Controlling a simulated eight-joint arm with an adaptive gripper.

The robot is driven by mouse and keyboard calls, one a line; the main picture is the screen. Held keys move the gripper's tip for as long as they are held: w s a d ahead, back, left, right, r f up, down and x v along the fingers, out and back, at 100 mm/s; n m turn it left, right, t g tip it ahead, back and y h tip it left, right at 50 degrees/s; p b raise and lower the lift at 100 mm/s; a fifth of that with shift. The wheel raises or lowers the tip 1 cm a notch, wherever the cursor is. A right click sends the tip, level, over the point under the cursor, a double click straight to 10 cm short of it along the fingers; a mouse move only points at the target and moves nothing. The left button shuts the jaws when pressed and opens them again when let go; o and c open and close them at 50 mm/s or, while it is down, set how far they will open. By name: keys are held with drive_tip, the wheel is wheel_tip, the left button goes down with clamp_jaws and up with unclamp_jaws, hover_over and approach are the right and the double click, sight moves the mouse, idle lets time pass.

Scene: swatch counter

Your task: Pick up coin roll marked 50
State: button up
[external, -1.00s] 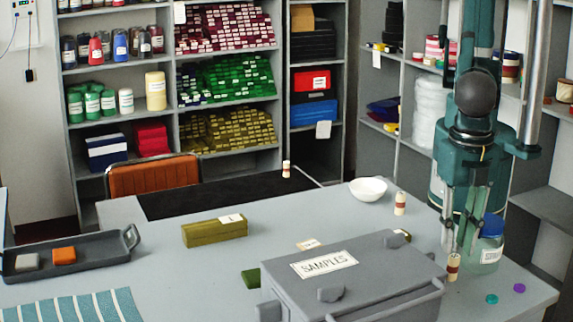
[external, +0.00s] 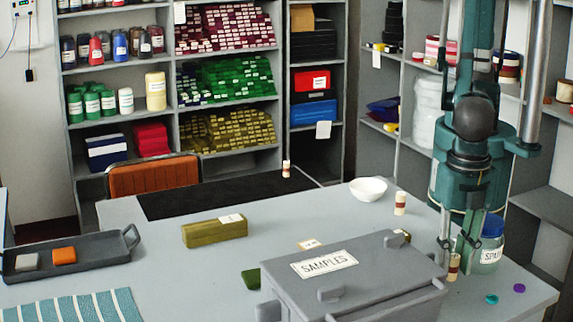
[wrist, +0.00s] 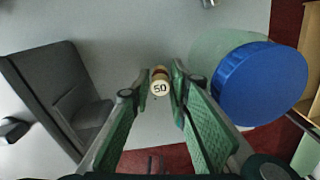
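The coin roll marked 50 (wrist: 159,84) is a small cream roll with a brown band. It stands by the right end of the SAMPLES box in the external view (external: 454,266). My gripper (wrist: 159,76) points down over it with green-padded fingers apart. In the wrist view the roll sits between the fingertips, with a gap visible at least on its right. In the external view my gripper (external: 455,256) partly hides the roll. Two similar rolls stand farther back, one near the bowl (external: 400,203) and one on the black mat (external: 286,169); their markings are unreadable.
A jar with a blue lid (external: 492,227) stands close right of my gripper. The grey SAMPLES box (external: 350,285) is close on the left. A white bowl (external: 368,189), an olive block (external: 215,231) and a dark tray (external: 95,275) are farther away. Teal and purple discs (external: 491,299) lie in front.

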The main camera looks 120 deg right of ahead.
drive_tip(key=shift+f, duration=0.4)
drive_tip(key=shift+c, duration=0.6)
clamp_jaws()
